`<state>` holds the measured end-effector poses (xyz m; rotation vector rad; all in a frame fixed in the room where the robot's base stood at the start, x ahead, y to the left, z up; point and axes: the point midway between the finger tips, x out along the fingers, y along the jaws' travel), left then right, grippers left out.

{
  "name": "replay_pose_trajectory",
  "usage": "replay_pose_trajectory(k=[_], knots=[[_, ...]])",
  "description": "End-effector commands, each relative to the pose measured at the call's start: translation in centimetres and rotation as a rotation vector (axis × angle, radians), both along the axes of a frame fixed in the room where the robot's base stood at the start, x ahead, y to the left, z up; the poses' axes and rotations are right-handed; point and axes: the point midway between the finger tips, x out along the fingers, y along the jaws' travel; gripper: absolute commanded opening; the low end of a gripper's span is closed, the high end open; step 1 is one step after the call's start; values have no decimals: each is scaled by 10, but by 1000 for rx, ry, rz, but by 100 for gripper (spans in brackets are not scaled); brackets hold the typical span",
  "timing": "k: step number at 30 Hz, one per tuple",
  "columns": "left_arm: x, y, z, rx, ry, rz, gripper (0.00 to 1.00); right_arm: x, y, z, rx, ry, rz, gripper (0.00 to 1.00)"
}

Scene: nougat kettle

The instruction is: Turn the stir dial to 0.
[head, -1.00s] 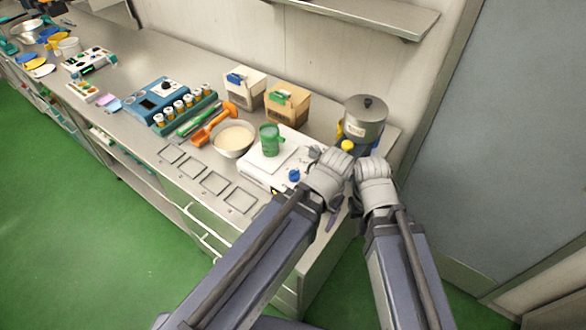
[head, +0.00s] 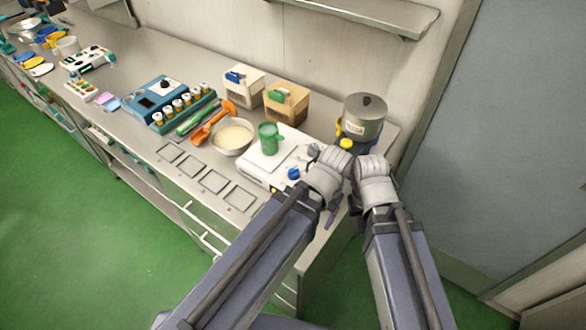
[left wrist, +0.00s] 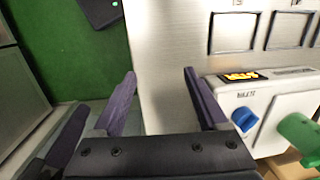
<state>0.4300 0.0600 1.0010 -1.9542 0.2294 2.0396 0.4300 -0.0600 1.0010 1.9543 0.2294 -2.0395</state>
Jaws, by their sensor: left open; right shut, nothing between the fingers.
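A grey lidded kettle (head: 364,118) stands on a blue base (head: 372,147) with a yellow knob (head: 346,144) at the counter's right end. My wrists partly hide the base. I cannot read a stir dial or its setting there. A white device (head: 262,167) with a blue dial (head: 293,173) stands to its left; that dial also shows in the left wrist view (left wrist: 245,119), its label unreadable. My left gripper (left wrist: 160,76) is open and empty over the counter's front edge, apart from the blue dial. My right gripper (head: 355,203) is shut and empty beside it, mostly hidden by its wrist.
A green jug (head: 269,138) stands on the white device. A bowl (head: 232,139), an orange scoop (head: 207,127) and two boxes (head: 243,87) (head: 287,103) are to the left. Square outlines (head: 213,181) mark a clear front strip. A shelf (head: 385,17) hangs above.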

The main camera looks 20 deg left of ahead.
Motion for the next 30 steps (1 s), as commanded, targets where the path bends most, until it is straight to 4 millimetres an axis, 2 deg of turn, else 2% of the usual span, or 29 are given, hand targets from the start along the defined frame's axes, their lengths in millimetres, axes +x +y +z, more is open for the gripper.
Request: replay_pose_trajectory(k=[8, 10, 14, 18, 21, 25, 30], knots=[[0, 0, 0, 0, 0, 0, 76, 0, 0, 0, 0, 0, 0, 0], [7, 2, 5, -3, 1, -10, 76, 0, 0, 5, 0, 0, 0, 0], [48, 20, 31, -33, 9, -94, 76, 0, 0, 32, 0, 0, -2, 0], [99, 56, 59, -74, 11, -231, 76, 0, 0, 61, 1, 0, -5, 0], [125, 80, 73, -95, 6, -316, 76, 0, 0, 74, 1, 0, -6, 0], [141, 100, 80, -110, 1, -387, 76, 0, 0, 82, 2, 0, -8, 0], [144, 105, 79, -113, -2, -412, 76, 0, 0, 81, 2, 0, -8, 0]])
